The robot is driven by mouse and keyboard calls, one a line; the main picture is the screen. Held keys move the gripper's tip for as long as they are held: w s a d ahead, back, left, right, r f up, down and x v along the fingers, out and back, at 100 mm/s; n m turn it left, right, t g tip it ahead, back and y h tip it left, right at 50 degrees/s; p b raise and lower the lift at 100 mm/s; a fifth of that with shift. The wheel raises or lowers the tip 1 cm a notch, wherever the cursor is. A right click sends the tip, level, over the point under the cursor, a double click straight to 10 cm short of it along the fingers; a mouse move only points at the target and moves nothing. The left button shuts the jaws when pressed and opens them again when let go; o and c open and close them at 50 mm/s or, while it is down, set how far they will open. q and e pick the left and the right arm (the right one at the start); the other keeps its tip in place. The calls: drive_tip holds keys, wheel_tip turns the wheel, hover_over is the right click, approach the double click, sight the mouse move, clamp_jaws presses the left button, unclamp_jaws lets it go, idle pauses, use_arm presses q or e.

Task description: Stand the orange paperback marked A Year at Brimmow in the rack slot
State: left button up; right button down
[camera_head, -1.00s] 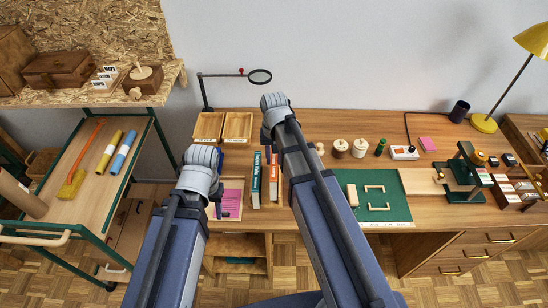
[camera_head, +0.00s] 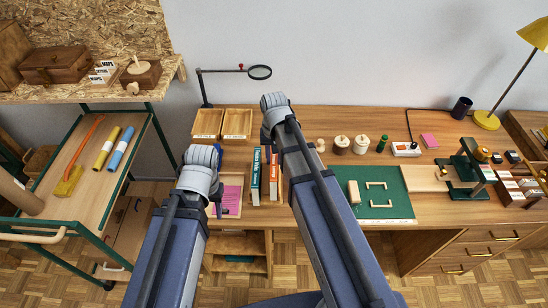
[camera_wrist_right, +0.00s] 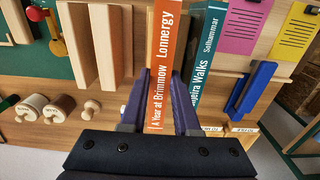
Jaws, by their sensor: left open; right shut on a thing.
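The orange paperback (camera_wrist_right: 162,60), marked A Year at Brimmow, Lonnergy, stands between the two fingers of my right gripper (camera_wrist_right: 160,105), which is shut on it. Its orange spine also shows in the head view (camera_head: 273,178), left of my right forearm, which hides that gripper. A teal book (camera_head: 256,176) stands close beside it; its spine also shows in the right wrist view (camera_wrist_right: 207,55). Upright pale wooden panels (camera_wrist_right: 108,45) with a gap between them, seemingly the rack, stand beside the orange book in the wrist view. My left gripper (camera_head: 217,200) is open, mostly hidden by its arm.
Pink paper (camera_head: 231,200) lies left of the books, with two shallow wooden trays (camera_head: 237,124) behind. A green mat (camera_head: 392,201) lies to the right. Knobbed wooden pieces (camera_head: 341,145) and a magnifier (camera_head: 259,72) stand behind. A blue object (camera_wrist_right: 255,88) lies near the papers.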

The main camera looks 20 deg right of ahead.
drive_tip(key=shift+f+b, duration=1.85)
drive_tip(key=shift+f, duration=0.1)
drive_tip(key=c, duration=0.6)
unclamp_jaws()
drive_tip(key=shift+o, duration=0.4)
drive_tip(key=shift+o, duration=1.4)
drive_tip(key=shift+r, duration=0.15)
drive_tip(key=shift+r+p, duration=3.4)
drive_tip(key=shift+p, duration=0.2)
